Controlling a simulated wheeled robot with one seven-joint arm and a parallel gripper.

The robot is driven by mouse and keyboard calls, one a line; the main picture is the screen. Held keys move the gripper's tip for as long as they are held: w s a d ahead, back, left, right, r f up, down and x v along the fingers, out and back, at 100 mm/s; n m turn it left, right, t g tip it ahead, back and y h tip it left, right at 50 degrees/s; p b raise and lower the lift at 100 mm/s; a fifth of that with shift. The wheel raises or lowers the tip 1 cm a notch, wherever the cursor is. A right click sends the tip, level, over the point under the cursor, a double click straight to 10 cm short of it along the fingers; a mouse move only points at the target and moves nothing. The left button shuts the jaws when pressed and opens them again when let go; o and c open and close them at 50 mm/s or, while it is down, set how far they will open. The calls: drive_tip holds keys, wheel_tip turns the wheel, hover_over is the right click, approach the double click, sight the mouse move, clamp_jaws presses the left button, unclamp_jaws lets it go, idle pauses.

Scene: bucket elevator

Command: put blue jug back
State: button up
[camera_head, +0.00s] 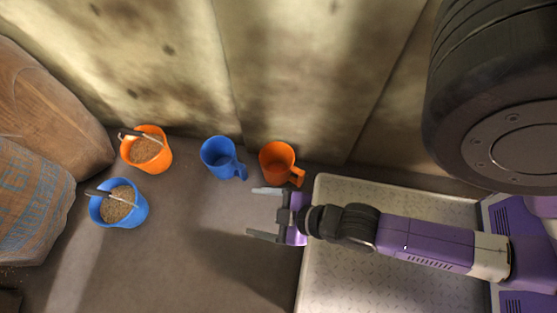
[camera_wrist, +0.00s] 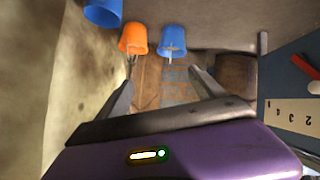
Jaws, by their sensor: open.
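The blue jug (camera_head: 215,157) stands upright by the back wall, with its handle toward the lower right. The orange jug (camera_head: 274,163) stands to its right. My gripper (camera_head: 253,212) is open and empty, below the two jugs and apart from them, with its fingers pointing left. In the wrist view, my open gripper (camera_wrist: 162,78) has nothing between its fingers. A blue vessel (camera_wrist: 103,13), which looks like the blue jug, is cut off at the top left there.
An orange bucket (camera_head: 157,157) and a blue bucket (camera_head: 133,214), both holding grain, stand at the left beside sacks (camera_head: 35,200). A metal plate (camera_head: 330,270) lies under my arm, and a black wheel (camera_head: 470,90) is at upper right. The middle floor is clear.

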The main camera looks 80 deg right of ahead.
drive_tip(key=s+r+m+t+y, duration=0.1)
drive_tip(key=s+r+m+t, duration=0.1)
drive_tip(key=r, duration=1.4)
drive_tip(key=s+t, duration=0.1)
drive_tip(key=s, duration=0.1)
drive_tip(key=shift+s+a+m, duration=0.3)
drive_tip(key=shift+s+a, duration=0.05)
drive_tip(key=shift+o, duration=0.2)
wheel_tip(320, 180, up, 30)
drive_tip(key=p, duration=3)
drive_tip(key=shift+r, duration=0.15)
drive_tip(key=o, duration=0.4)
drive_tip(key=shift+r+p, duration=0.15)
drive_tip(key=shift+p, duration=0.2)
drive_tip(key=shift+c, duration=0.2)
drive_tip(key=shift+o, duration=0.4)
drive_tip(key=shift+f, duration=0.2)
